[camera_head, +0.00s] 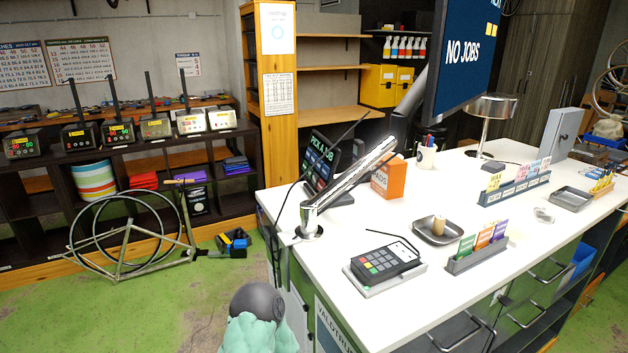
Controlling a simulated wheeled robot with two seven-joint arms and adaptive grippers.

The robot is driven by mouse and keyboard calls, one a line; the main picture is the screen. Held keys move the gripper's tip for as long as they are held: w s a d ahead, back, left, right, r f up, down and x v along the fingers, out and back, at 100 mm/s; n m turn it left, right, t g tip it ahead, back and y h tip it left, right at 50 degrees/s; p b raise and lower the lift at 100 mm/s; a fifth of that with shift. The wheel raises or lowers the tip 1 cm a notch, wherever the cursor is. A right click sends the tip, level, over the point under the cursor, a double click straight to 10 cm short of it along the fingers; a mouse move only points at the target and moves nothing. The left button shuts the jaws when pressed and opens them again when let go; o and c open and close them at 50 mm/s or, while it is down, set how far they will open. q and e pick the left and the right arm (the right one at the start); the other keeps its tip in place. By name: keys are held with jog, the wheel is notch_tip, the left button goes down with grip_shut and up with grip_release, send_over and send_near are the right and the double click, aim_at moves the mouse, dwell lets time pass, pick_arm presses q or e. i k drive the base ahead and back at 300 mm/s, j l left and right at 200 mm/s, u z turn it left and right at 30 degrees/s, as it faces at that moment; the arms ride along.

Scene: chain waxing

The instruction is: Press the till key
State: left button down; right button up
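A dark keypad device (385,262) lies on a pale base near the counter's front left edge. It has rows of dark keys and some coloured ones; key labels are too small to read. Behind it a tilted dark touch panel (320,162) shows coloured tiles and text ending in "A JOB". The frame does not show which of these carries the till key.
A shiny metal arm (350,187) rises from the white counter (330,268) between panel and keypad. A metal dish (438,230), a card holder (476,258) and an orange box (389,179) stand nearby. A monitor (468,60) reading "NO JOBS" overhangs the counter.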

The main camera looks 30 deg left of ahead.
aim_at(315, 178)
jog(key=k+j+z, duration=0.2)
jog(key=j, duration=0.15)
jog(key=j+z, duration=0.25)
jog(key=k+j+z, duration=0.2)
jog(key=j, duration=0.15)
